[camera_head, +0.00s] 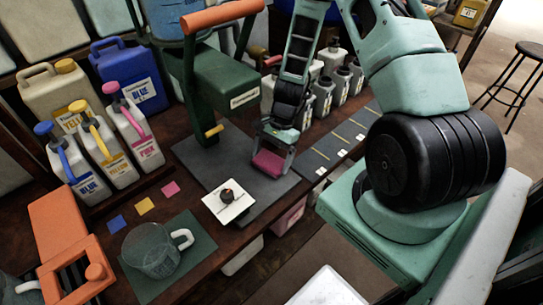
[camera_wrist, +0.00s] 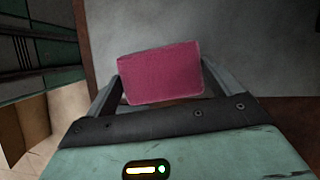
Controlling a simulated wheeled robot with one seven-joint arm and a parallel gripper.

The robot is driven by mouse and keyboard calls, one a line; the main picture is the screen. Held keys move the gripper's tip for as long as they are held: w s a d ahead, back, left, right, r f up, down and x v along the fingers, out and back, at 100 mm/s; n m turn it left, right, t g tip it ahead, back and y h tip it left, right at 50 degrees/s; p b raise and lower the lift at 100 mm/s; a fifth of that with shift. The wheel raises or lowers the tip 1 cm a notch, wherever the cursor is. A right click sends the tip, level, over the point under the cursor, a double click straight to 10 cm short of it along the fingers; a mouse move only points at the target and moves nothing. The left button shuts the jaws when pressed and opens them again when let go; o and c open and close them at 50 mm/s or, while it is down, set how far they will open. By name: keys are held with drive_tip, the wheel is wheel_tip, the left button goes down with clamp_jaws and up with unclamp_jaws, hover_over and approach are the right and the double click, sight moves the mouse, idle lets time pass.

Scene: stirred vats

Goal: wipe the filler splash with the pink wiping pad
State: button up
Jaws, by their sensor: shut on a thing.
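The pink wiping pad (camera_head: 268,164) is between the fingers of my gripper (camera_head: 273,152), low over the right part of the dark grey mat (camera_head: 215,158). In the wrist view the pad (camera_wrist: 160,76) sits level across the fingertips, and my gripper (camera_wrist: 163,92) is shut on it. I cannot tell whether the pad touches the mat. I cannot make out the filler splash in either view; the pad and gripper hide part of the mat.
A clear jug (camera_head: 152,250) stands front left. Coloured jugs (camera_head: 133,128) line the left; grey bottles (camera_head: 322,98) stand behind right.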

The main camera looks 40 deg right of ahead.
sight(280, 168)
drive_tip(key=shift+s+r, duration=0.1)
drive_tip(key=shift+s, duration=1.9)
drive_tip(key=shift+w+d+f, duration=0.1)
drive_tip(key=shift+w+f, duration=0.1)
drive_tip(key=shift+w, duration=0.85)
drive_tip(key=shift+w+f, duration=0.2)
drive_tip(key=shift+w, duration=0.85)
drive_tip(key=shift+r+p, duration=0.1)
drive_tip(key=shift+p, duration=0.2)
drive_tip(key=shift+s+r+p, duration=0.1)
drive_tip(key=shift+r+p, duration=2.3)
drive_tip(key=shift+r, duration=0.6)
